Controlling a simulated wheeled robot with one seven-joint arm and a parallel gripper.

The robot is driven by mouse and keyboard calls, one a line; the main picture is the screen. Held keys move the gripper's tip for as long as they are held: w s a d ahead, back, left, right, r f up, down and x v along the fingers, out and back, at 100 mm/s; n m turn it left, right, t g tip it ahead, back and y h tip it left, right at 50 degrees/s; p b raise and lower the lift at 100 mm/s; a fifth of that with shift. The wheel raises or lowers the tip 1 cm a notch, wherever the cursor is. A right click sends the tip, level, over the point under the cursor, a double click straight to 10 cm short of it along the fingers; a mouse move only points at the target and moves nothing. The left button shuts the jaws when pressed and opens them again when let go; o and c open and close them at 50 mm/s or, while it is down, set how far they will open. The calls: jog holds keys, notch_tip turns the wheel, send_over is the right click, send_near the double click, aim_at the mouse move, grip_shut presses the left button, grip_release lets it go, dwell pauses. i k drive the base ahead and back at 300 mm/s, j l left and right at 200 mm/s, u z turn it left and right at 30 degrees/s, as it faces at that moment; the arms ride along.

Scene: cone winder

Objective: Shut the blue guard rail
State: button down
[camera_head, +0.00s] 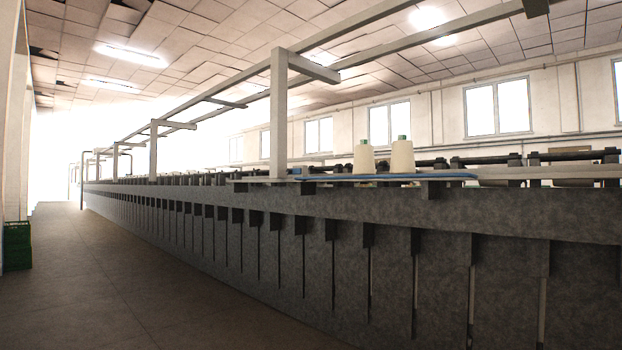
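The blue guard rail (420,177) is a thin, flat blue strip along the top edge of the long grey winding machine (420,210), right of the nearest post. My gripper is not in view.
Green crates (17,245) stand at far left. The aisle floor (130,290) is clear.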

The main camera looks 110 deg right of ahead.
aim_at(464, 174)
jog(key=k+l+z, duration=0.1)
jog(key=z, duration=2.5)
jog(key=j+z, duration=0.1)
jog(key=z, duration=0.75)
jog(key=k+z, duration=0.1)
jog(key=z, duration=0.3)
jog(key=j+u, duration=0.1)
jog(key=u, duration=0.15)
jog(key=i+u, duration=0.75)
